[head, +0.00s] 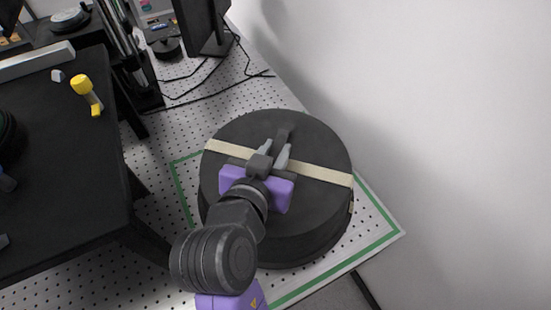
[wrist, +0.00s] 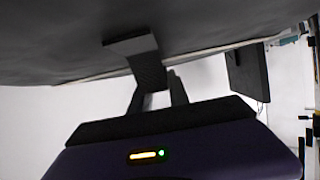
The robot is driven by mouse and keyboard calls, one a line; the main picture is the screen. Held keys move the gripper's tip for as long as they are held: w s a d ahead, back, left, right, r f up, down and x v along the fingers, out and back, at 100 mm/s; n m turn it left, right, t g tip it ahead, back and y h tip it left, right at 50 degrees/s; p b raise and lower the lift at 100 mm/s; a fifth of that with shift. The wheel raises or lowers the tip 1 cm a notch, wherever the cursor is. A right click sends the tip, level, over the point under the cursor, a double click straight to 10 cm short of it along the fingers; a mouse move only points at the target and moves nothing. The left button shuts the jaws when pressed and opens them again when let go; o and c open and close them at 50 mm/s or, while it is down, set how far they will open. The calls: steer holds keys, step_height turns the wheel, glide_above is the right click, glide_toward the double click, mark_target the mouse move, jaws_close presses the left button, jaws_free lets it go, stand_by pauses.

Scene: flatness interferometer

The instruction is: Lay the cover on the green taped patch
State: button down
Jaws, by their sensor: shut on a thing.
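The cover (head: 315,145) is a large round black lid with a pale tape strip (head: 325,174) across its top. It shows over the green taped patch (head: 377,245) in the head view, and the green outline shows around it. I cannot tell whether its underside touches the surface. My gripper (head: 273,153) is at the middle of the cover's top, shut on its dark handle (head: 283,132). In the wrist view the handle (wrist: 150,70) is between my fingers, and the cover (wrist: 60,40) fills the upper part. Part of the patch is hidden under the cover and my arm.
A black table (head: 60,190) stands at the left with a yellow-handled tool (head: 87,92) on it. A monitor (head: 203,28) and cables are behind, on the perforated white surface (head: 185,130). A white wall (head: 440,120) rises at the right.

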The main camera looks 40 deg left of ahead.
steer(key=shift+f, duration=1.7)
steer(key=c, duration=1.2)
jaws_free()
steer(key=shift+f, duration=0.1)
steer(key=shift+c, duration=0.2)
steer(key=v, duration=0.6)
steer(key=b+v, duration=0.1)
steer(key=v, duration=0.5)
steer(key=shift+r, duration=0.25)
